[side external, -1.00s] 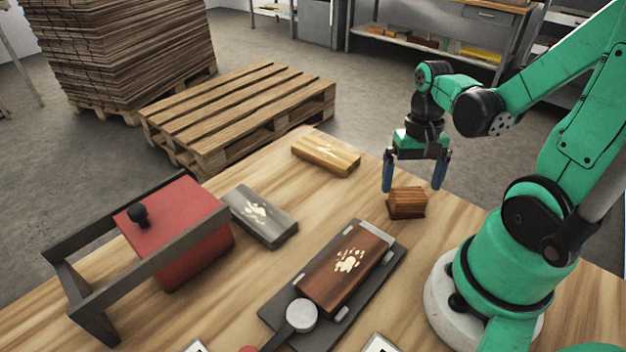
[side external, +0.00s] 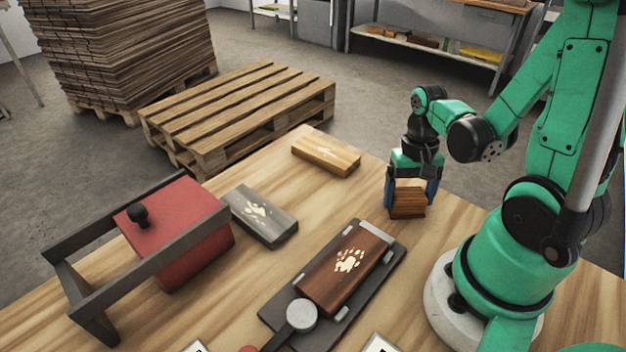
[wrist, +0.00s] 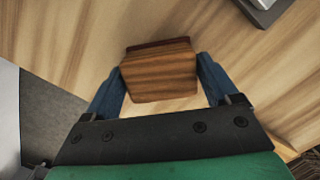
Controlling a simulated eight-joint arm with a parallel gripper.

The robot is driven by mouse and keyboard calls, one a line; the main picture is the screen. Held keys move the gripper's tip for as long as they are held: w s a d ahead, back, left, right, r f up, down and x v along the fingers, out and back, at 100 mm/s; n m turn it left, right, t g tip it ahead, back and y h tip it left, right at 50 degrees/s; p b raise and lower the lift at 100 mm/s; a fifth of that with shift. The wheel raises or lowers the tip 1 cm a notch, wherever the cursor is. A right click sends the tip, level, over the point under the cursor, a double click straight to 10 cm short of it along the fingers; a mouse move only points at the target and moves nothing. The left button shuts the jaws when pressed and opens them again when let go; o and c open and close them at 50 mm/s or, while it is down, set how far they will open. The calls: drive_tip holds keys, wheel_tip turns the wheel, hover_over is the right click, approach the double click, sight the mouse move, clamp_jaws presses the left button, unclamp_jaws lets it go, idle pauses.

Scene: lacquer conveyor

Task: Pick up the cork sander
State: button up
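The cork sander (side external: 408,203) is a small brown wood-grained block on the table, near its far right edge in the side view. It also shows in the wrist view (wrist: 160,72), with a dark red strip along its far edge. My gripper (side external: 411,196) points down over it, with one blue finger at each side. In the wrist view both fingertips (wrist: 159,70) meet the block's sides, so the gripper looks shut on it. The block appears at table level; any gap beneath it cannot be made out.
A dark wooden block lies on a grey clamp plate (side external: 378,267) in front. A grey block (side external: 262,217) and a light wooden block (side external: 326,155) lie to the left. A red box in a dark frame (side external: 190,240) stands at far left. Bare table surrounds the sander.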

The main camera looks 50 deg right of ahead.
sight(410, 193)
drive_tip(key=shift+c, duration=1.3)
drive_tip(key=shift+r, duration=0.1)
wheel_tip(410, 193, up, 20)
